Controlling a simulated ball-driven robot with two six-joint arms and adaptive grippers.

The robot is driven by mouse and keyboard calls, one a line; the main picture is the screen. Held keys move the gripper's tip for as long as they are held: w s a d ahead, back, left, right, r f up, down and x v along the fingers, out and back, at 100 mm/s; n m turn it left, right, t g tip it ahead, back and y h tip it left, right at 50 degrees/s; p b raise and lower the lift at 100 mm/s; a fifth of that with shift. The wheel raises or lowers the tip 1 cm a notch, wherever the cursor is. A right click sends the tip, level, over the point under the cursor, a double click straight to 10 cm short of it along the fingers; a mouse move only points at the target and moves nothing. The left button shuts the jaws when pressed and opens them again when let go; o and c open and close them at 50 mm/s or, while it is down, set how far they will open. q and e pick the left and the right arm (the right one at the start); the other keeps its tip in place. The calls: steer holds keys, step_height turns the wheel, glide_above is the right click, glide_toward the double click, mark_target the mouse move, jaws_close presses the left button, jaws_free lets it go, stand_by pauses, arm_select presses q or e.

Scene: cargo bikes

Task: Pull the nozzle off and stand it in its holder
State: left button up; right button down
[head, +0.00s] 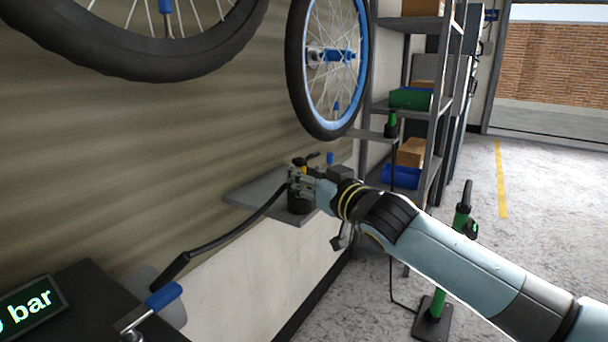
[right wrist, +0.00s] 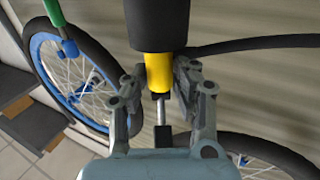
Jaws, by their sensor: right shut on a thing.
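My right gripper (head: 303,174) is shut on the nozzle; in the right wrist view its fingers (right wrist: 158,78) close on both sides of the nozzle's yellow collar (right wrist: 158,68). A metal stem and a small black block (right wrist: 163,138) continue from the collar. A black cylinder (head: 300,203), which looks like the holder, stands on a grey wall shelf (head: 262,190) directly under the gripper. It fills the top of the right wrist view (right wrist: 158,22), against the collar. I cannot tell how deep the nozzle sits in it. A black hose (head: 225,238) runs left from there. My left gripper is out of view.
Bicycle wheels (head: 296,90) hang on the wall above. A metal rack (head: 437,120) with boxes stands behind, to the right. A green pump (head: 436,300) stands on the floor beyond my right arm. A dark display unit (head: 85,275) and a blue-handled item (head: 163,296) are front left.

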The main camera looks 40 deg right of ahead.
steer(key=c, duration=0.9)
jaws_free()
steer(key=shift+s+f+b, duration=0.15)
steer(key=shift+s+b, duration=0.15)
steer(key=shift+s, duration=0.2)
steer(key=shift+s+r+b, duration=0.15)
steer(key=shift+s+b, duration=0.8)
steer(key=shift+s, duration=1.3)
steer(key=shift+s+r+b, duration=0.1)
steer(key=shift+s+b, duration=0.8)
steer(key=shift+s, duration=1.35)
steer(key=shift+a, duration=0.1)
